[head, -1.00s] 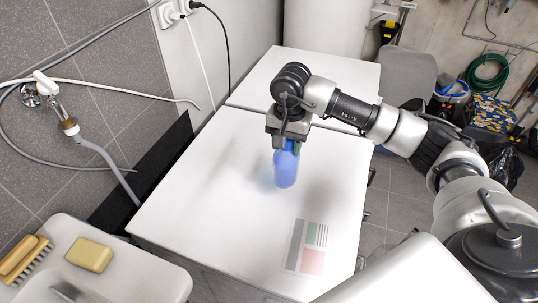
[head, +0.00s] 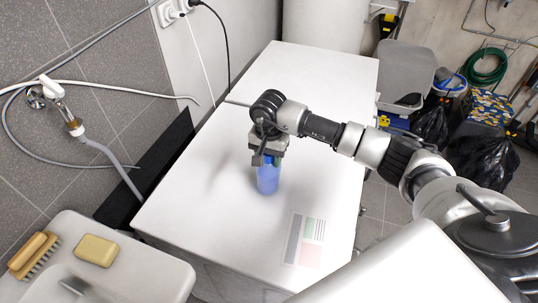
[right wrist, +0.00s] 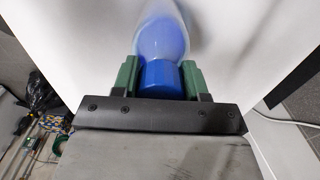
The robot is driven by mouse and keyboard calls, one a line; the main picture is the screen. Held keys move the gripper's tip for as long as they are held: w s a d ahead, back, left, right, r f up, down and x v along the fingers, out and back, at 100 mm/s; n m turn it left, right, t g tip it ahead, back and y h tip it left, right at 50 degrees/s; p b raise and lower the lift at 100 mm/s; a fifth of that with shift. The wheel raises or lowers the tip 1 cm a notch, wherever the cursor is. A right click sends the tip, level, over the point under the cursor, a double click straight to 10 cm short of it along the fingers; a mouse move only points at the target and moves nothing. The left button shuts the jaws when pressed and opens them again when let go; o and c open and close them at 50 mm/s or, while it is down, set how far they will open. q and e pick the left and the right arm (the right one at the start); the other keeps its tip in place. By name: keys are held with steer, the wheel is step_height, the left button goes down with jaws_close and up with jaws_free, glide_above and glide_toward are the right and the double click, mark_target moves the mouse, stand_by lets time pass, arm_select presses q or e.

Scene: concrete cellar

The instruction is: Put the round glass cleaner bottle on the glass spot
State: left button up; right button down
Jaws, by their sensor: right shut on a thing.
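The blue round bottle (head: 268,181) hangs upright below my right gripper (head: 267,160) over the white worktop. In the right wrist view, the green fingers of this gripper (right wrist: 161,78) are shut on the blue cap of the bottle (right wrist: 161,35). I cannot tell whether the bottle's base touches the worktop. A flat marked sheet (head: 292,238) lies nearer the front edge, with grey, green, striped and pink fields. The bottle is behind it and to its left, apart from it. I cannot read which field is the glass spot. My left gripper is out of view.
The white worktop (head: 215,190) is clear around the bottle and the sheet. At the lower left, a sink (head: 135,270) holds a yellow sponge (head: 97,250) and a brush (head: 35,255) on its rim. A tap and hose are on the tiled wall at the left.

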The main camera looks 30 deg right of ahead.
steer(key=c, duration=0.6)
jaws_free()
steer(key=shift+f, duration=0.1)
